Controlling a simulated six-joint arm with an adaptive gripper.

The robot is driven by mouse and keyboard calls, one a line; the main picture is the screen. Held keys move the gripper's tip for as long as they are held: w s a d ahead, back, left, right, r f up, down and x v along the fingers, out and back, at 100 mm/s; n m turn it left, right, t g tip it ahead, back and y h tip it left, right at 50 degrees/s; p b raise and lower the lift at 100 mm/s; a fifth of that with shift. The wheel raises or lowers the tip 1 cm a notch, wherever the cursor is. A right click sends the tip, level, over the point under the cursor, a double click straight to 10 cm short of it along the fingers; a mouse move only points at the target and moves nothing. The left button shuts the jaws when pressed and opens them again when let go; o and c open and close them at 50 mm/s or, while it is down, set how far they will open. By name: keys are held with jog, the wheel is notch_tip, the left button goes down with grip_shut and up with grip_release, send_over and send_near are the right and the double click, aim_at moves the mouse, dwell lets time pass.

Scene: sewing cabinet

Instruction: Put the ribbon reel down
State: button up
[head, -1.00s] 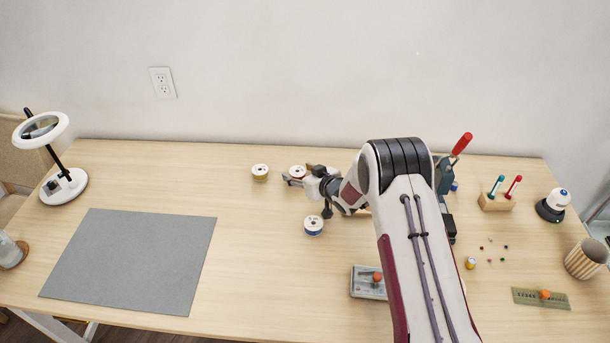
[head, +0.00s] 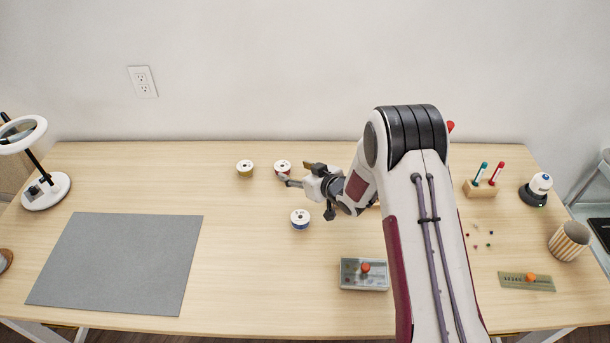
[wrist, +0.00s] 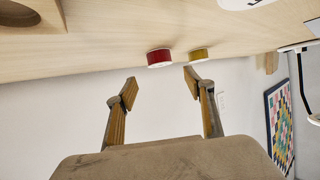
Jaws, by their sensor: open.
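A ribbon reel with a white face and red side (head: 282,167) stands flat on the table toward the back, and it also shows in the wrist view (wrist: 159,59). My gripper (head: 293,173) is just to its right in the head view. In the wrist view the two fingers (wrist: 160,86) are spread with nothing between them, and the red reel lies beyond their tips, apart from them. A yellow reel (head: 245,168) stands left of the red one. A blue reel (head: 300,219) stands nearer the front.
A grey mat (head: 115,262) covers the left of the table, with a magnifier lamp (head: 45,190) behind it. A pen block (head: 480,189) and striped cup (head: 568,241) stand right. The table's middle left is clear.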

jog(key=shift+v, duration=2.2)
jog(key=shift+r, duration=0.1)
jog(key=s+d+r+m+h, duration=0.1)
jog(key=d+r+h, duration=0.1)
jog(key=d+r, duration=0.35)
jog(key=s+d+r+m+h, duration=0.1)
jog(key=d+r+h, duration=0.15)
jog(key=r, duration=0.55)
jog(key=s+d+r+m+h, duration=0.2)
jog(key=s+d+r+h, duration=0.1)
jog(key=s+d+r, duration=0.6)
jog(key=s+r+m+g, duration=0.1)
jog(key=s+r+g, duration=0.1)
jog(key=s, duration=1.4)
jog(key=s+r+m+g, duration=0.2)
jog(key=s, duration=1.5)
jog(key=shift+d+g, duration=0.4)
